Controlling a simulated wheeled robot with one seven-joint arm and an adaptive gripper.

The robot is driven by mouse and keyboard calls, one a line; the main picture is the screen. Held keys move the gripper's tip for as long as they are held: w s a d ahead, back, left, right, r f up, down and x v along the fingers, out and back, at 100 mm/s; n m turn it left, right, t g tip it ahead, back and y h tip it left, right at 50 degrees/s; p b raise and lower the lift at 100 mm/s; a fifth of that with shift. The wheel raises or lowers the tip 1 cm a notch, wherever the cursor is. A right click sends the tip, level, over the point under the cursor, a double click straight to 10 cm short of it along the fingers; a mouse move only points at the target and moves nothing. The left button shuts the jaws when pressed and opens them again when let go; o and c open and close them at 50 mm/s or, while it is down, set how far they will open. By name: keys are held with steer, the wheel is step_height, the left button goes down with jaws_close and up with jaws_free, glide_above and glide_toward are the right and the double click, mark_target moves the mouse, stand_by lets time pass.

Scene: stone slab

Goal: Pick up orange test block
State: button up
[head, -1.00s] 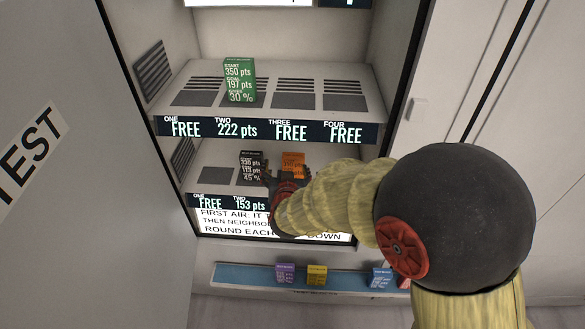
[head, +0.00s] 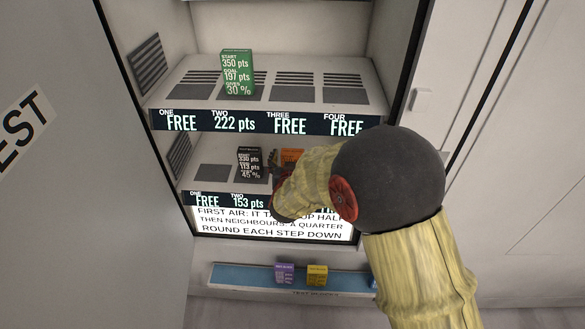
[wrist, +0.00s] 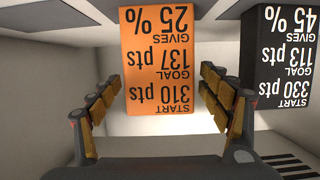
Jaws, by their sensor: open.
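The orange test block (head: 291,156) stands on the lower shelf, partly hidden behind my arm in the head view. My gripper (wrist: 163,92) is open, with one finger on each side of the block's near end and a visible gap on both sides. In the head view my gripper (head: 277,178) is mostly hidden by my arm, in front of the lower shelf.
A black block (head: 250,163) stands left of the orange one; in the wrist view it (wrist: 283,55) is close right of the fingers. A green block (head: 237,74) stands on the upper shelf (head: 160,101). Purple (head: 285,273) and yellow (head: 317,275) blocks sit on the blue strip (head: 240,275) below.

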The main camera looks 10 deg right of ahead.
steer(key=c, duration=0.4)
steer(key=c, duration=1.2)
steer(key=shift+r, duration=0.1)
steer(key=shift+c, duration=0.5)
steer(key=shift+r, duration=0.1)
